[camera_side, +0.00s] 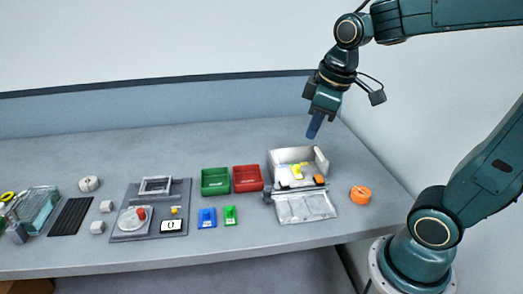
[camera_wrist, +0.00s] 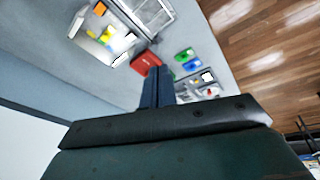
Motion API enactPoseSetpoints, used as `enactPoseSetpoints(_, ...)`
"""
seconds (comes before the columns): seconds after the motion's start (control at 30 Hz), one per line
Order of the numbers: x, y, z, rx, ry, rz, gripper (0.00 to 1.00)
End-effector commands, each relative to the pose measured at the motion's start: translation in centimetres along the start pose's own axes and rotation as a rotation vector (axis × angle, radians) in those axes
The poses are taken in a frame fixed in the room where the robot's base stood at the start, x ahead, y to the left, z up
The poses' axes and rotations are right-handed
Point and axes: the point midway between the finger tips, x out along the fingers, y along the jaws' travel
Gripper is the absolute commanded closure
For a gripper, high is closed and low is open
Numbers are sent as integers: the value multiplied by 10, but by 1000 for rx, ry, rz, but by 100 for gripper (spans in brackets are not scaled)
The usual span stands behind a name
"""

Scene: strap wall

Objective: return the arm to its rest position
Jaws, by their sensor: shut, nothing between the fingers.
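My gripper (camera_side: 315,125) hangs above the back right of the table, over the rear of the open grey box, clear of everything. Its blue fingers are together with nothing between them. In the wrist view the shut fingers (camera_wrist: 157,88) point out over the table, and their tips overlap the red bin in the picture. My arm reaches in from the right, raised well above the tabletop.
The open box (camera_side: 322,160) holds yellow, white and orange items. Red (camera_side: 247,178) and green (camera_side: 215,181) bins stand left of it. An orange spool (camera_side: 360,195) lies right. Blue and green pieces, a grey panel (camera_side: 125,230) and a clear bin (camera_side: 37,208) lie further left.

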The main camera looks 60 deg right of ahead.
Motion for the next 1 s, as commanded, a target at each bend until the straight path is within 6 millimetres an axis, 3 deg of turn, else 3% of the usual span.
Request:
enactPoseSetpoints(0.23, -20, -30, 29, 140, 97, 16, 100)
enactPoseSetpoints(0.53, -29, -54, 60, 288, 190, 7, 100)
enactPoseSetpoints(1.0, -30, -60, 68, 333, 213, 0, 100)
